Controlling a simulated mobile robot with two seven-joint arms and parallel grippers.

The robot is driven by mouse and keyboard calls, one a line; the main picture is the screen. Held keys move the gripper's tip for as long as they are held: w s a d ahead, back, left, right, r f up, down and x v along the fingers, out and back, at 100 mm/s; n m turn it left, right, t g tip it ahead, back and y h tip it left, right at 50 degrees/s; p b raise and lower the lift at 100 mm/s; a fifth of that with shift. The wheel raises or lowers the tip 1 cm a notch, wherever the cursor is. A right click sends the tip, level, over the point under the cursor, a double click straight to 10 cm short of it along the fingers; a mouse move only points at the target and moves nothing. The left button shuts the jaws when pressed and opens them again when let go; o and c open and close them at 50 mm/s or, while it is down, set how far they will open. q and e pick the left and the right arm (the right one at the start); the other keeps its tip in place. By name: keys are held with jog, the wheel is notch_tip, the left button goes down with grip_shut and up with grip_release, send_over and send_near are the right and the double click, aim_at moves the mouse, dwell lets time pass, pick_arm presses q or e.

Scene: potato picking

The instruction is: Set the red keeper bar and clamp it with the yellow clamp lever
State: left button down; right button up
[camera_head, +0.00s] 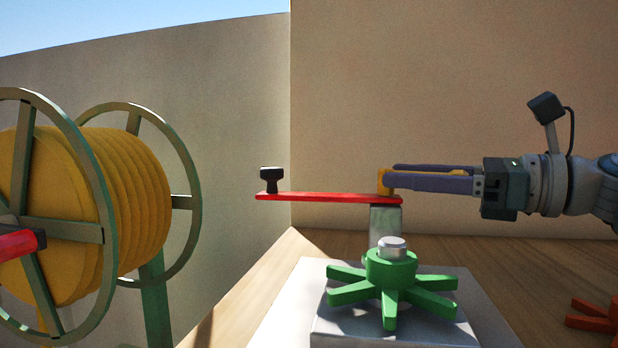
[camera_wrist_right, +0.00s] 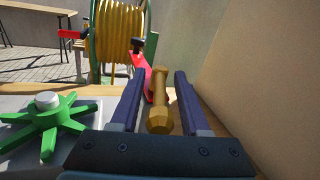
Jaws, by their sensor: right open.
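The red keeper bar (camera_head: 325,197) lies nearly level, with a black knob (camera_head: 270,180) upright at its left end. Its right end is at the top of a grey post (camera_head: 385,222). The yellow clamp lever (camera_head: 384,182) stands at that right end. In the right wrist view the yellow lever (camera_wrist_right: 159,105) lies between the two fingers of my right gripper (camera_wrist_right: 158,82), with a visible gap on the right. The red bar (camera_wrist_right: 141,72) shows beyond it. In the head view my right gripper (camera_head: 393,174) reaches in from the right, open around the lever. My left gripper is not in view.
A green star-shaped handwheel (camera_head: 390,284) sits on a grey block in front of the post. A large reel of yellow hose (camera_head: 135,190) stands at the left. An orange-red part (camera_head: 595,318) lies at lower right. A plain wall (camera_head: 455,80) rises behind.

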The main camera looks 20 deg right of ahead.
jog(key=shift+w+a, duration=0.3)
jog(key=shift+w, duration=0.05)
jog(key=shift+c, duration=0.4)
grip_shut()
dwell(0.9)
